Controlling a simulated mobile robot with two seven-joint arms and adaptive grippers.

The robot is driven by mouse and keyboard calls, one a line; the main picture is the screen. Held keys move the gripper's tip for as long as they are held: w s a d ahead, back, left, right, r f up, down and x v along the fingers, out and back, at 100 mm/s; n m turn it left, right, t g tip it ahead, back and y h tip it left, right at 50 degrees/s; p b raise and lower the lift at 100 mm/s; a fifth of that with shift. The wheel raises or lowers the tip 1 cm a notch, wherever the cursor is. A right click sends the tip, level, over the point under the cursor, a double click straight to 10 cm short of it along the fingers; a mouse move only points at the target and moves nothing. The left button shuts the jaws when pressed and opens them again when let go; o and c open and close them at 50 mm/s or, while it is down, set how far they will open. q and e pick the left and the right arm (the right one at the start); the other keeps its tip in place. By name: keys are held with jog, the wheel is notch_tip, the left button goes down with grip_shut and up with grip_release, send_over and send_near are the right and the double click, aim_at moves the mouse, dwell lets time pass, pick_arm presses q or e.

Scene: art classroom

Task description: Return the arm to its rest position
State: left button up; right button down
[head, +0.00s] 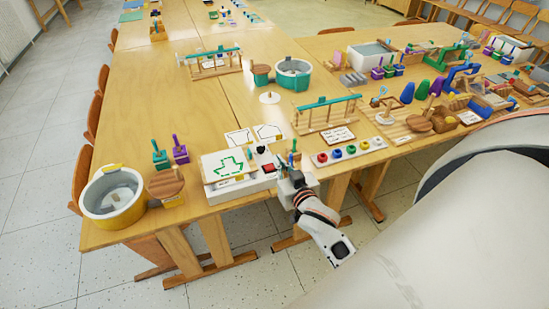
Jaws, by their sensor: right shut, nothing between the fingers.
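My right arm reaches in at the table's front edge, and its small white and dark wrist shows there. My right gripper (272,166) is shut and empty. It is low over the front edge, right beside the white board with a green outline drawing (226,166). I cannot tell whether it touches the board. My left gripper is not in view.
A yellow-rimmed grey tub (113,196) stands at the front left corner. A tray of paint pots (350,150) is right of the gripper, with a wooden rack (326,117) behind. A teal tub (293,74) stands farther back. The floor in front (230,285) is clear.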

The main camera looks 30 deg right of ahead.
jog(key=shift+r+v, duration=0.2)
jog(key=shift+v, duration=0.85)
jog(key=s+a+f+n+g+y, duration=0.2)
jog(key=s+a+f+n, duration=0.1)
jog(key=s+a+f, duration=0.3)
jog(key=s+a+f+n+g+y, duration=0.3)
jog(key=s+a+f, duration=0.4)
jog(key=s+f, duration=0.4)
notch_tip(320, 180, down, 3)
jog(key=shift+a+n+y, duration=0.2)
jog(key=shift+n+y, duration=0.1)
jog(key=shift+s, duration=0.1)
